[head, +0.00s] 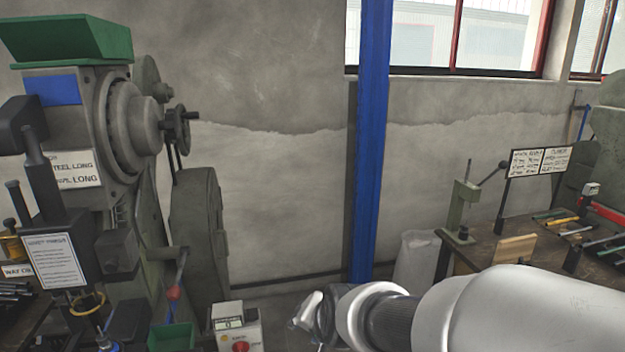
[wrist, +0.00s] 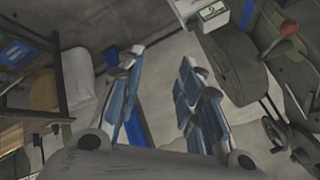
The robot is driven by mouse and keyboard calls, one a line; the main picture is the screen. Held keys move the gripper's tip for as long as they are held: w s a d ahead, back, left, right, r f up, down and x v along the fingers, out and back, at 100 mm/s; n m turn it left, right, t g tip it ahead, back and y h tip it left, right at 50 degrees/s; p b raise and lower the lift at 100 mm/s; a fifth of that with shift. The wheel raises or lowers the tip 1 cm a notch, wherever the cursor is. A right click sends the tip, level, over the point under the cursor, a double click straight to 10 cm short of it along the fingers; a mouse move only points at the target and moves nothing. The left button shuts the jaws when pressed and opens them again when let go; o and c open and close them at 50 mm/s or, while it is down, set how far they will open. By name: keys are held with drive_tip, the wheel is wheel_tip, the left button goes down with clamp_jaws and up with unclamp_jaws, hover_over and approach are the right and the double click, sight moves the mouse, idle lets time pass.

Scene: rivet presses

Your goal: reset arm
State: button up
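My gripper (wrist: 160,95) shows in the wrist view with its two blue-and-grey fingers spread apart. It is open, and I see nothing between the fingers but the grey floor and wall behind. In the head view my arm reaches in from the lower right, and my gripper (head: 312,312) is at the bottom middle, partly hidden by the arm's own wrist. It is in free air, touching nothing that I can see.
A rivet press (head: 125,125) with a green hopper (head: 70,38) stands at the left. A control box (head: 237,328) with a red button is left of my gripper. A blue post (head: 370,140) rises behind. A workbench (head: 490,245) with tools is at the right.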

drive_tip(key=s+d+r+n+g+h, duration=0.1)
drive_tip(key=s+d+r+n, duration=0.1)
drive_tip(key=s+d, duration=0.5)
drive_tip(key=s+d+r+n+g+h, duration=0.1)
drive_tip(key=s+d, duration=0.6)
drive_tip(key=s, duration=1)
drive_tip(key=shift+s+d+r+n+g+h, duration=0.2)
drive_tip(key=shift+r+n+g+h, duration=0.3)
drive_tip(key=shift+n, duration=0.6)
